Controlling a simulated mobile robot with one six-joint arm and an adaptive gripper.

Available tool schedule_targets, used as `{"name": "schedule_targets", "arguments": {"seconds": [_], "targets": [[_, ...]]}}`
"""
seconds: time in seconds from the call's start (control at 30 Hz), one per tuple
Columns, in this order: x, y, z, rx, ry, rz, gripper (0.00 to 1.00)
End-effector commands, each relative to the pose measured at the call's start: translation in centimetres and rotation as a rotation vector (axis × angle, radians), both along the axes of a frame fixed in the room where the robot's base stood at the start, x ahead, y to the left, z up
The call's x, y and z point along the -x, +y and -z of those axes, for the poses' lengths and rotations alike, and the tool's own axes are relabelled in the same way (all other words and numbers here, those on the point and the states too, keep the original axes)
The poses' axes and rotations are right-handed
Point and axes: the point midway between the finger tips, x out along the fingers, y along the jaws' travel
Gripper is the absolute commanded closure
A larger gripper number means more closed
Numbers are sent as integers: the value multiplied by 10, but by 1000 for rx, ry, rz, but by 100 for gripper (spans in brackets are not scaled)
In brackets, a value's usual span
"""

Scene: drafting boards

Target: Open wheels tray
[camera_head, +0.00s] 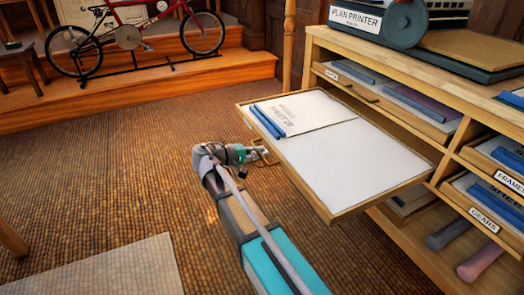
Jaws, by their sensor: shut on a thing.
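A shallow wooden tray (345,215) is pulled far out of the wooden cabinet, over the floor. It holds white sheets and blue rolls on its left side; print on one sheet is too small to read surely. My gripper (262,152) is at the tray's front left edge, shut on what looks like its handle. The fingertips are small and partly hidden, so the exact grip is hard to see. The tray's front label is not visible, so I cannot confirm that it is the wheels tray.
The cabinet (432,163) stands at the right, with trays labelled FRAMES (510,181) and GEARS (484,215) and a plan printer (400,22) on top. A red bicycle (130,30) stands on wooden steps behind. A pale mat (110,268) lies front left. Brown floor left of my arm is clear.

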Motion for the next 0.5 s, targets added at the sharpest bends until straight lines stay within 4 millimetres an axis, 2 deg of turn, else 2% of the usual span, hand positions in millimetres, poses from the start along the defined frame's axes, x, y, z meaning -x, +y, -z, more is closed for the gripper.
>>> {"name": "schedule_targets", "arguments": {"seconds": [0.03, 0.43, 0.47, 0.5], "targets": [[-7, 1, -1, 1, -3, -8, 100], [-8, -9, -1, 2, -3, 10, 100], [-9, -9, -1, 2, -4, 10, 81], [-8, -9, -1, 2, -4, 11, 73]]}}
